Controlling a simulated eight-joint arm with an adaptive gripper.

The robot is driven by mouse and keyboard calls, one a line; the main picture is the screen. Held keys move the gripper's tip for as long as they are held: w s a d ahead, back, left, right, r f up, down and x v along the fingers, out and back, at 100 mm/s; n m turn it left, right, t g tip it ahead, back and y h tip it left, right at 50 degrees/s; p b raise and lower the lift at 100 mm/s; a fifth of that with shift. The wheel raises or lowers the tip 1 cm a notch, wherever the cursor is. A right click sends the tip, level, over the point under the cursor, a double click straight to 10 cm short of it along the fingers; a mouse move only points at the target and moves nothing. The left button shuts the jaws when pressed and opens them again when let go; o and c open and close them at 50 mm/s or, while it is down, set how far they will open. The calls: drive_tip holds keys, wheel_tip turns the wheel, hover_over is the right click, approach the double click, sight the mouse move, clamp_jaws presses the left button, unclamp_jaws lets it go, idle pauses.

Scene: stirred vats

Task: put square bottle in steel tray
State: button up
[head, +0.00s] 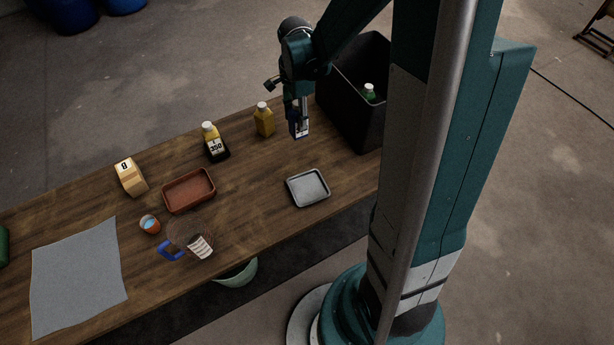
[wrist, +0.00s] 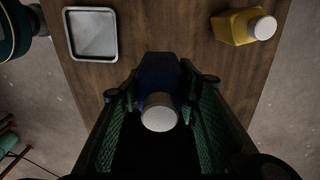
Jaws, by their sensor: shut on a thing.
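The square bottle (wrist: 158,68) is dark blue with a white cap and angular shoulders. In the head view the square bottle (head: 299,132) shows a pale label and is upright near the table's far edge; I cannot tell whether its base touches the wood. My gripper (head: 299,108) is shut on it from above. In the wrist view my gripper (wrist: 159,104) has its green pads on both sides of the cap and neck. The steel tray (head: 308,188) is shallow, grey and empty, nearer the front edge. It shows at upper left in the wrist view (wrist: 91,34).
A yellow bottle (head: 264,121) stands just left of my gripper. A tall black bin (head: 350,118) holding a green bottle is close on the right. Wood between bottle and steel tray is clear.

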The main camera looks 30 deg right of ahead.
drive_tip(key=s+a+b, duration=0.1)
drive_tip(key=s+a, duration=0.1)
drive_tip(key=s, duration=0.6)
drive_tip(key=s+a+b, duration=0.1)
drive_tip(key=s+a, duration=0.2)
drive_tip(key=s, duration=0.5)
drive_tip(key=shift+a+r+n, duration=0.15)
drive_tip(key=shift+r+n, duration=0.05)
drive_tip(key=shift+n, duration=0.1)
drive_tip(key=shift+f+b, duration=0.7)
drive_tip(key=shift+f, duration=2.25)
drive_tip(key=shift+f, duration=0.1)
drive_tip(key=shift+f+b, duration=0.6)
drive_tip(key=shift+f, duration=1.35)
drive_tip(key=shift+f, duration=0.15)
